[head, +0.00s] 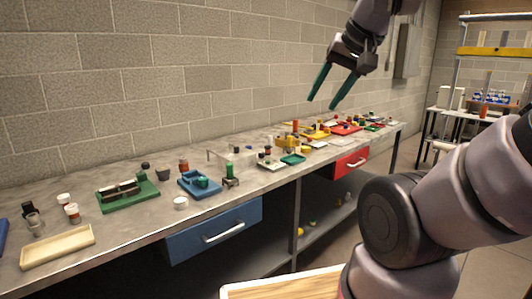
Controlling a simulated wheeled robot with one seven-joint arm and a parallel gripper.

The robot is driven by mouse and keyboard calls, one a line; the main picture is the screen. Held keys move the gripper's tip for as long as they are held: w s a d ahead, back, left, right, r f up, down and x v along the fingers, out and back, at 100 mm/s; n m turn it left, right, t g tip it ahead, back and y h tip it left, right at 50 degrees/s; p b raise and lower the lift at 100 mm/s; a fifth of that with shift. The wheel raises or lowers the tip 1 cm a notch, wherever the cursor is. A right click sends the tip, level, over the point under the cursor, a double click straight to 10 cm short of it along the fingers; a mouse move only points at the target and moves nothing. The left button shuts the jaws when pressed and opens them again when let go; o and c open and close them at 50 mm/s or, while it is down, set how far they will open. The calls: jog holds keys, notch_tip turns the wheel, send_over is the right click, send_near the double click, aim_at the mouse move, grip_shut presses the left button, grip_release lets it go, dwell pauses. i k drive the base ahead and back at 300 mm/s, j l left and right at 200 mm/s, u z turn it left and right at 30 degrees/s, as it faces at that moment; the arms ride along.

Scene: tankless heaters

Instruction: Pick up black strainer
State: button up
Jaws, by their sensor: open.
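My gripper (322,103) is open, with two green fingers pointing down. It is empty and appears in the air above the workbench, well apart from the small items. I cannot tell for sure which item is the black strainer. A small dark cup-like thing (162,174) stands on the bench between the green tray and the blue tray. Another dark piece (28,210) is at the far left. Both are too small to identify.
The long grey workbench (125,229) runs along a block wall. It holds a green tray (145,202), a blue tray (185,183), a beige tray (30,258) and several small parts. A blue drawer (190,242) and a red drawer (343,166) are below. Shelving (492,50) stands right.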

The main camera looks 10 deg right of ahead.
aim_at(267, 148)
jog(key=i+l+u, duration=0.15)
jog(key=i+l, duration=0.15)
jog(key=i+l+u, duration=0.1)
jog(key=i+l, duration=0.15)
jog(key=i+l+u, duration=0.15)
jog(key=l, duration=0.3)
jog(key=i+l+u, duration=0.1)
jog(key=i+l, duration=0.25)
jog(key=i+l+u, duration=0.15)
jog(key=l, duration=0.25)
jog(key=i+l+u, duration=0.1)
jog(key=i+l, duration=0.2)
jog(key=l, duration=0.15)
jog(key=i+l+u, duration=0.15)
jog(key=l, duration=0.3)
jog(key=i+l+u, duration=0.1)
jog(key=l, duration=0.35)
jog(key=i, duration=0.1)
